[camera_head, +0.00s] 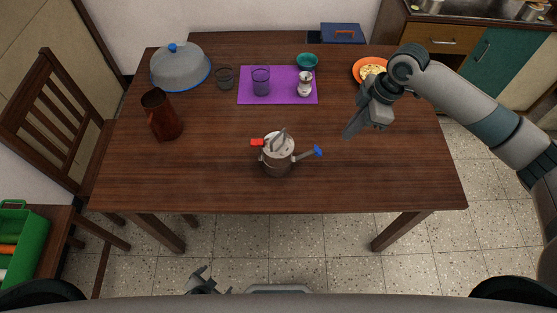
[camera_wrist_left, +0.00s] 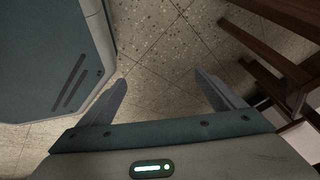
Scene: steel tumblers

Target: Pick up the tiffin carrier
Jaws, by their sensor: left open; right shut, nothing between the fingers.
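The tiffin carrier (camera_head: 277,160) appears to be the round steel pot standing upright near the table's front middle. It has a grey handle piece on top, a red part at its left and a blue-tipped part at its right. My right gripper (camera_head: 348,132) is shut and empty above the table, to the right of the carrier and apart from it. My left gripper (camera_head: 204,281) is low in front of the table, well away from the carrier. The left wrist view shows it open (camera_wrist_left: 163,88), with only floor between its fingers.
On the wooden table (camera_head: 220,190) are a domed grey cover (camera_head: 180,68), a brown jug (camera_head: 161,118), a purple mat (camera_head: 280,98) with a glass (camera_head: 261,82) and a shaker (camera_head: 304,86), a teal bowl (camera_head: 307,62) and an orange plate (camera_head: 357,71). Around the carrier is clear.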

